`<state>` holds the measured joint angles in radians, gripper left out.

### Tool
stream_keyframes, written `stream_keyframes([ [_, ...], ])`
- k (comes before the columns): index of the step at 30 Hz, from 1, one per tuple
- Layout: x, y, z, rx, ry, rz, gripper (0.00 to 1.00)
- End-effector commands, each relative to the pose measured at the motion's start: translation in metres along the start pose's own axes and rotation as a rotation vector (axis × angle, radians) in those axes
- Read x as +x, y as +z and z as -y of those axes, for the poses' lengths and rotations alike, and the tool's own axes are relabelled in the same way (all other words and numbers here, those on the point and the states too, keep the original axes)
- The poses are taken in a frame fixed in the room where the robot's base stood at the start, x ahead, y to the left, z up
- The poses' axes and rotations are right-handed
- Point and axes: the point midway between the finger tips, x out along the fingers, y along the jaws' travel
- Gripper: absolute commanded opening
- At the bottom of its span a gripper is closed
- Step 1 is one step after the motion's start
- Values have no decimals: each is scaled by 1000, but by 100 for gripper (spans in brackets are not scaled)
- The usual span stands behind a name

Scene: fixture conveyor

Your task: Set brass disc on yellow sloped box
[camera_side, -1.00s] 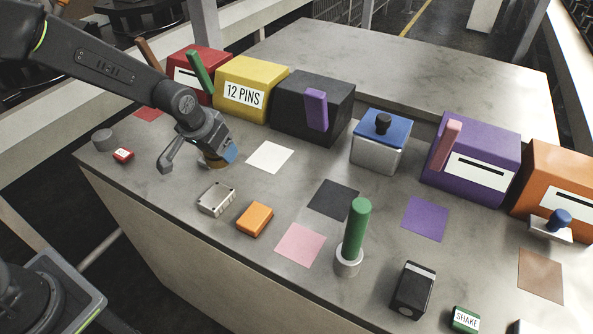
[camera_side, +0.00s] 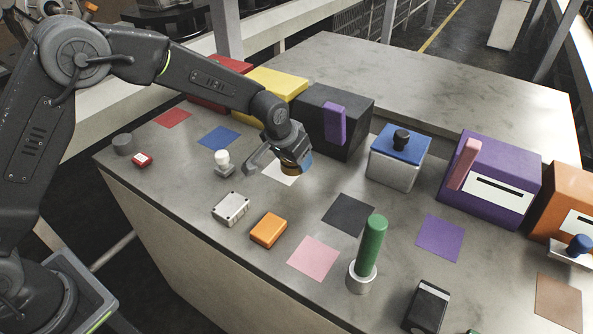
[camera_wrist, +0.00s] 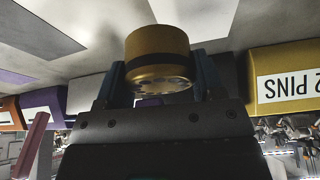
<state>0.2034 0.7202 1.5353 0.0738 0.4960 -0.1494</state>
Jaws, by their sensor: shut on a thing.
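My gripper (camera_side: 291,165) is shut on the brass disc (camera_side: 289,169), a short round piece with a dark band. The disc also shows between the fingers in the wrist view (camera_wrist: 158,56). In the side view it is over the white square (camera_side: 276,174); I cannot tell how far above the table it is. The yellow sloped box (camera_side: 277,83) stands at the back, behind my arm, partly hidden by it. Its "12 PINS" label shows upside down at the right of the wrist view (camera_wrist: 287,85).
The black box (camera_side: 352,110) with a purple handle stands behind and right of my gripper. A white-topped piece (camera_side: 223,163), silver case (camera_side: 231,208) and orange block (camera_side: 268,230) lie left and in front.

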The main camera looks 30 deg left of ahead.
Motion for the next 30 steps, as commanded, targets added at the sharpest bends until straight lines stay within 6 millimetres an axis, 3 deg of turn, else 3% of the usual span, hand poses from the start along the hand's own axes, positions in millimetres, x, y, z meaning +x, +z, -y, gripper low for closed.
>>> stream_keyframes([
  [5, 8, 0, -6, -1, 0, -1, 27],
  [13, 39, 14, -5, -1, 1, 1, 27],
  [24, 44, 16, -5, -1, 1, -1, 27],
  [25, 44, 16, -5, -1, 0, 0, 63],
  [30, 44, 16, -5, -1, 0, 0, 79],
])
